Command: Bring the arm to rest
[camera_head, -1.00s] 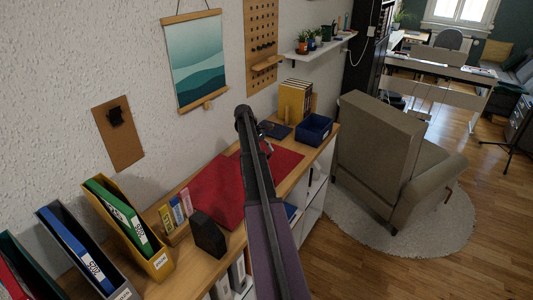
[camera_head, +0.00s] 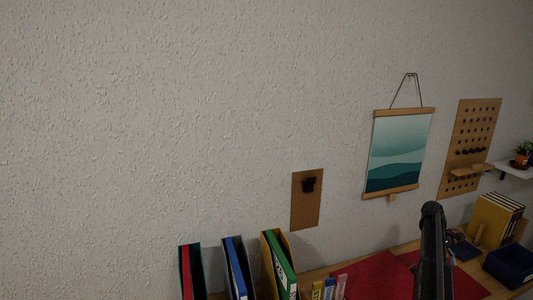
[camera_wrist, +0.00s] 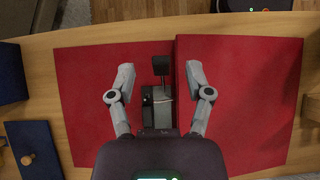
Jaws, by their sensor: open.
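My arm (camera_head: 432,250) rises dark at the bottom right of the head view, in front of the red mats. My gripper (camera_wrist: 160,88) shows in the wrist view, its two grey fingers spread apart above the red mats (camera_wrist: 82,75). A small dark object with a silvery part (camera_wrist: 162,98) shows between the fingers; I cannot tell whether it lies below or touches anything. In the head view my gripper is hidden or out of frame.
The wooden top (camera_head: 405,249) holds a blue tray (camera_head: 510,265), yellow books (camera_head: 495,222) and several files, including a green one (camera_head: 280,265). A corkboard (camera_head: 306,200), picture (camera_head: 398,150) and pegboard (camera_head: 469,148) hang on the wall. A dark blue booklet (camera_wrist: 33,150) lies beside the mats.

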